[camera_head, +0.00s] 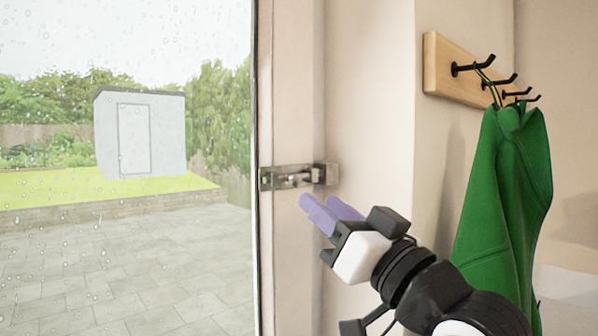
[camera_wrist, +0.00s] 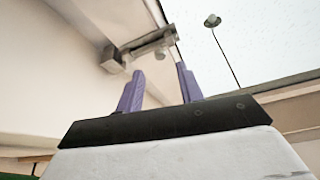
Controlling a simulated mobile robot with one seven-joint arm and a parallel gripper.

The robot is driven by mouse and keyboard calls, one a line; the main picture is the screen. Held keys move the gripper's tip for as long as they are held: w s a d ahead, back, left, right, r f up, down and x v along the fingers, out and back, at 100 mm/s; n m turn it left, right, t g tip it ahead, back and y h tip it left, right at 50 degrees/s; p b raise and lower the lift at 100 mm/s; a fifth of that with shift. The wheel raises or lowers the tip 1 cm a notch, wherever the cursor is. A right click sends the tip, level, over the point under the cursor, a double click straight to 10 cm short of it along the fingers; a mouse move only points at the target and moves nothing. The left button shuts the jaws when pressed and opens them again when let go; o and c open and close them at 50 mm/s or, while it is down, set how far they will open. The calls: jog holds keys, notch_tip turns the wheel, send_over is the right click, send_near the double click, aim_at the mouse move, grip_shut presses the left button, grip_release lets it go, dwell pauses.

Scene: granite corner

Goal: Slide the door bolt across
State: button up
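The metal door bolt (camera_head: 285,178) is mounted on the pale door frame edge beside the glass. Its keeper (camera_head: 326,174) sits just to the right, on the neighbouring post. The bolt also shows in the wrist view (camera_wrist: 150,44), beyond the fingertips, with the keeper (camera_wrist: 113,60) at its left end. I cannot tell whether the rod reaches into the keeper. My gripper (camera_head: 322,205) has purple fingers, spread apart with nothing between them. It is below and to the right of the bolt in the head view, apart from it. The fingers also show in the wrist view (camera_wrist: 160,72).
A wooden rack (camera_head: 441,70) with several black hooks is on the right wall. A green garment (camera_head: 505,185) hangs from it, behind my arm. The glass pane (camera_head: 125,225) fills the left, with a paved yard and shed outside.

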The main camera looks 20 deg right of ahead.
aim_at(298, 183)
jog(key=p+x, duration=0.2)
jog(key=x, duration=0.5)
jog(key=shift+f, duration=0.1)
jog(key=shift+s, duration=0.1)
grip_shut()
